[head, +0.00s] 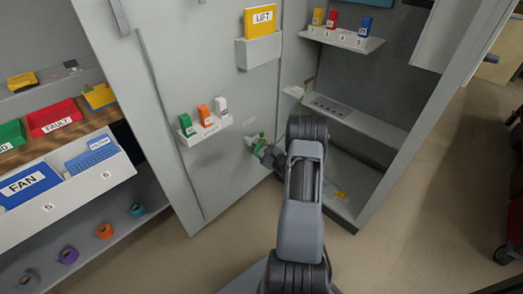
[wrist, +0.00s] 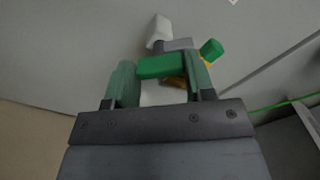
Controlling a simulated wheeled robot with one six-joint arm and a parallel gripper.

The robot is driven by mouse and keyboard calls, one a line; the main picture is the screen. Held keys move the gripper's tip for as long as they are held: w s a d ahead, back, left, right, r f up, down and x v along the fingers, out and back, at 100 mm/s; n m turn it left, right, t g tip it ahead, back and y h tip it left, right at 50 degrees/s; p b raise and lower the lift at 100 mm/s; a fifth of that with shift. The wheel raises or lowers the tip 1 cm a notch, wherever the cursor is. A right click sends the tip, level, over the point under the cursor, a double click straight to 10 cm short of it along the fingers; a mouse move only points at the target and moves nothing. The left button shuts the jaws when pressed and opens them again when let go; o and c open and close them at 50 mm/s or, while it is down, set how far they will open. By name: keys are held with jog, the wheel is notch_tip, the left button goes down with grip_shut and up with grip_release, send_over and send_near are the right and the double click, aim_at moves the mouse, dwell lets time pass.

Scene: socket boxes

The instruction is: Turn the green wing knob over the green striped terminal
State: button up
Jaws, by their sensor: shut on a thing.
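My gripper (wrist: 160,75) is shut on the green wing knob (wrist: 161,67), with one finger at each end of its bar. In the head view my gripper (head: 264,151) is at the grey cabinet door, low and right of centre, and the knob is too small there to make out clearly. Behind the knob in the wrist view are a white piece (wrist: 158,30) and a second green piece (wrist: 211,49) with a little yellow beside it. A brass-coloured part shows below the knob. I cannot make out the striped terminal's markings; my fingers and the knob hide part of this area.
A green wire (wrist: 288,104) runs off to the right. The door (head: 160,70) carries a small shelf (head: 207,130) with green, orange and white blocks, and a yellow LIFT folder (head: 260,20) in a holder. The open cabinet with shelves (head: 355,115) is to the right.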

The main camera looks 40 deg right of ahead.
jog(key=shift+m, duration=0.4)
jog(key=o, duration=0.9)
jog(key=s+p, duration=0.1)
jog(key=s, duration=0.3)
jog(key=s+d, duration=0.1)
jog(key=s, duration=0.4)
jog(key=s+d+p, duration=0.1)
jog(key=s, duration=0.3)
jog(key=shift+s+d+p, duration=0.15)
jog(key=shift+s+p, duration=0.2)
